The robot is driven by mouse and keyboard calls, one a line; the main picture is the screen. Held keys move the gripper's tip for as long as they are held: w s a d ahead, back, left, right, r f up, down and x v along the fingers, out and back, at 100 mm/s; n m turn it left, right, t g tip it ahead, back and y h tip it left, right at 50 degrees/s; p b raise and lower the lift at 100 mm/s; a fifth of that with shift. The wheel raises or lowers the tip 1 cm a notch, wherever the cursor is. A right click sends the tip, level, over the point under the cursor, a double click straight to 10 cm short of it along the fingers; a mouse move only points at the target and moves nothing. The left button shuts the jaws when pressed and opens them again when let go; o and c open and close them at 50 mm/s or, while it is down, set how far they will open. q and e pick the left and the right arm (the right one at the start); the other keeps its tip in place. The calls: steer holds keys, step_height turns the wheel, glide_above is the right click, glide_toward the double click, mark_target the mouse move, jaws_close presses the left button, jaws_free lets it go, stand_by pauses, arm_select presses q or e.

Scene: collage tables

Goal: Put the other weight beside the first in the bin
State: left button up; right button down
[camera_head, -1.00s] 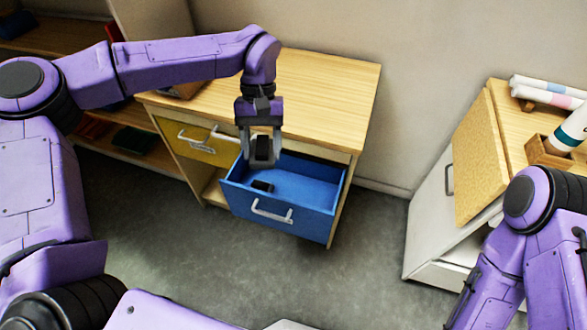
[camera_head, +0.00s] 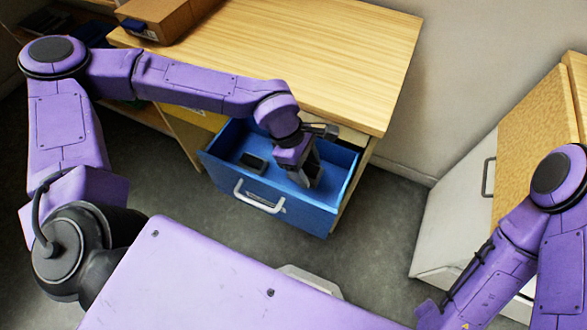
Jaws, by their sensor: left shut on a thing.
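The blue drawer (camera_head: 262,196), which looks like the bin, is pulled out from the wooden cabinet. One small dark weight (camera_head: 253,162) lies inside it, towards the left. My left gripper (camera_head: 309,178) reaches down into the right part of the drawer. It is shut on the other dark weight (camera_head: 314,172), which is partly hidden by the fingers; I cannot tell whether it touches the drawer floor. There is a clear gap between the two weights. My right arm shows at the right, but its gripper is not in view.
The wooden cabinet top (camera_head: 300,50) is mostly clear, with a brown box (camera_head: 160,15) at its back left. A white cabinet (camera_head: 455,225) with a wooden door (camera_head: 535,125) stands at the right. Grey floor (camera_head: 385,215) lies between them.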

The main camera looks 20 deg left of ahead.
mark_target(310, 191)
arm_select(q)
step_height(310, 191, down, 8)
steer(key=shift+w+f, duration=0.15)
steer(key=shift+f, duration=0.05)
steer(key=o, duration=1.5)
steer(key=shift+f, duration=0.1)
steer(key=p+v, duration=0.1)
steer(key=v, duration=1.1)
